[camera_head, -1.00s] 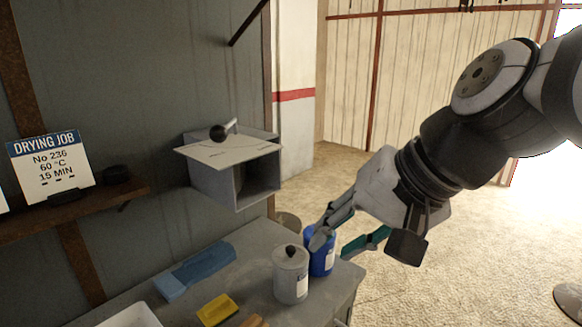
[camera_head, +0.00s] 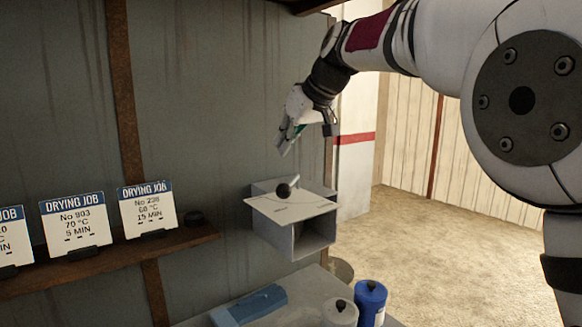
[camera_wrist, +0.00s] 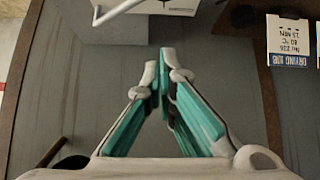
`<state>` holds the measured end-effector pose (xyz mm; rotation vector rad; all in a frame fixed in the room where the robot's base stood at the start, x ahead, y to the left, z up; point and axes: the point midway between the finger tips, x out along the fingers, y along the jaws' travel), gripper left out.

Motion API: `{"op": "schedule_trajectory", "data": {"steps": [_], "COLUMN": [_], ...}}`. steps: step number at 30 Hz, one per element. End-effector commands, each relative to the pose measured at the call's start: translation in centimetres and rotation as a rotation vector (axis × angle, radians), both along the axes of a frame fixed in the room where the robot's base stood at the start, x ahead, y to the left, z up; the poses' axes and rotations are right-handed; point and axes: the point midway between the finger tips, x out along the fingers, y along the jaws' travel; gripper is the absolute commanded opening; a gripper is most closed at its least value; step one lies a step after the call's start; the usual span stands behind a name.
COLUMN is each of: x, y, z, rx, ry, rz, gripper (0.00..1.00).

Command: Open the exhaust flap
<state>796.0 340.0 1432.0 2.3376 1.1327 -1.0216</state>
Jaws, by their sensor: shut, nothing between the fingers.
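The exhaust box is a grey metal duct (camera_head: 280,238) fixed to the wall, with an opening at its front right. My gripper (camera_head: 285,150) is above the flap and lever, pointing down, apart from both. It is shut and empty; the fingertips meet in the wrist view (camera_wrist: 163,55). A pale edge with a rod (camera_wrist: 125,10) shows at the top of the wrist view; I cannot tell surely that it is the flap and lever.
A brown shelf (camera_head: 110,262) with several drying job cards (camera_head: 148,207) and a small black object (camera_head: 194,219) lies left of the box. Below is a bench with a blue tool (camera_head: 250,305), a grey canister (camera_head: 340,312) and a blue canister (camera_head: 370,302). Open floor lies to the right.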

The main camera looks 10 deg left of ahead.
Motion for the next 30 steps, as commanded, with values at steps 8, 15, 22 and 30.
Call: {"op": "schedule_trajectory", "data": {"steps": [8, 15, 22, 30], "x": [1.3, 3.1, 3.3, 1.9], "y": [1.9, 4.2, 4.5, 2.6], "z": [-2.5, -5.7, -7.2, -7.8], "rx": [-0.003, -0.003, 0.0, 0.0], "ry": [0.001, 0.001, 0.0, 0.001], "rz": [0.002, 0.001, -0.002, -0.001], "gripper": [0.0, 0.0, 0.0, 0.0]}}
